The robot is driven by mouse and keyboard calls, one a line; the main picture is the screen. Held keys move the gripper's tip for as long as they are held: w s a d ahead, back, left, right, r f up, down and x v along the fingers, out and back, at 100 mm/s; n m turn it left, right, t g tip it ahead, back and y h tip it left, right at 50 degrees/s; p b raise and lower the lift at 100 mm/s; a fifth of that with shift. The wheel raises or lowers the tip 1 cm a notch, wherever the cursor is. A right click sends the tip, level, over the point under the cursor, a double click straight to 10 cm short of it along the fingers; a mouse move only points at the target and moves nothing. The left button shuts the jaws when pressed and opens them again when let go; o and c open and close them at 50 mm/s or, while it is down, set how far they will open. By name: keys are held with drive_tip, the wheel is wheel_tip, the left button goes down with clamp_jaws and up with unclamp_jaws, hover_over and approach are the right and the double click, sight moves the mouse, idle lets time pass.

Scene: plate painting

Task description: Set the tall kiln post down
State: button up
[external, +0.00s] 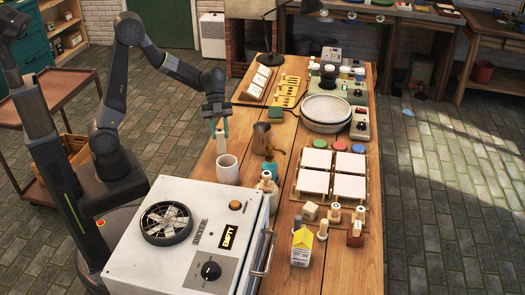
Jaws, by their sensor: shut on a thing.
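My gripper (219,125) points down over the left side of the wooden table. It is shut on a pale, upright post (221,143), which I take to be the tall kiln post. The post's lower end appears just behind and above the white cup (228,169). I cannot tell whether the post touches the table.
A brown jug (261,136) and a teal pot (269,169) stand to the right. White tiles (331,170) lie beyond them. The white kiln-like box (188,240) is in front. Round plates (326,112) sit farther back. Some bare wood shows behind the jug.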

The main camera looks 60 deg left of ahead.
sight(220, 137)
drive_tip(key=shift+f, duration=1.85)
drive_tip(key=shift+f+b, duration=0.15)
drive_tip(key=shift+b, duration=0.15)
drive_tip(key=o, duration=1.1)
drive_tip(key=shift+w+a+r+p, duration=0.1)
drive_tip(key=shift+a+r+p, duration=0.2)
drive_tip(key=shift+r, duration=0.1)
drive_tip(key=v, duration=1.1)
drive_tip(key=shift+r, duration=0.15)
